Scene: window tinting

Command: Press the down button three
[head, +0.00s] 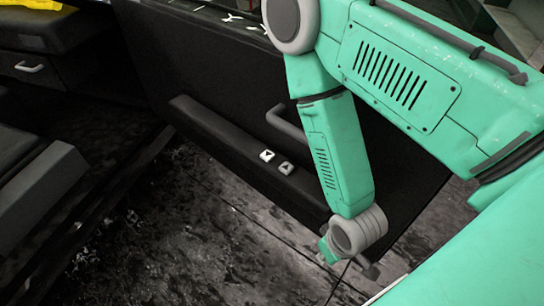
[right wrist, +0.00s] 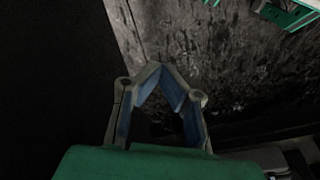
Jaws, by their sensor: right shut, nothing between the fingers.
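The left button (head: 267,155) seems to carry a dark down-pointing triangle, and the right button (head: 286,168) an up-pointing one. My green right arm comes in from the right, and its wrist hangs low, to the right of and below the buttons. My right gripper is mostly hidden behind that wrist in the head view. In the right wrist view my right gripper (right wrist: 158,70) is shut and empty, its fingertips meeting. No button shows there. My left gripper is out of view.
A dark pull handle (head: 286,125) rises from the armrest just behind the buttons. The dark door panel (head: 215,75) stands behind it. A stained grey floor (head: 180,240) lies below, open in front of the door. A dark drawer unit (head: 30,68) is at the far left.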

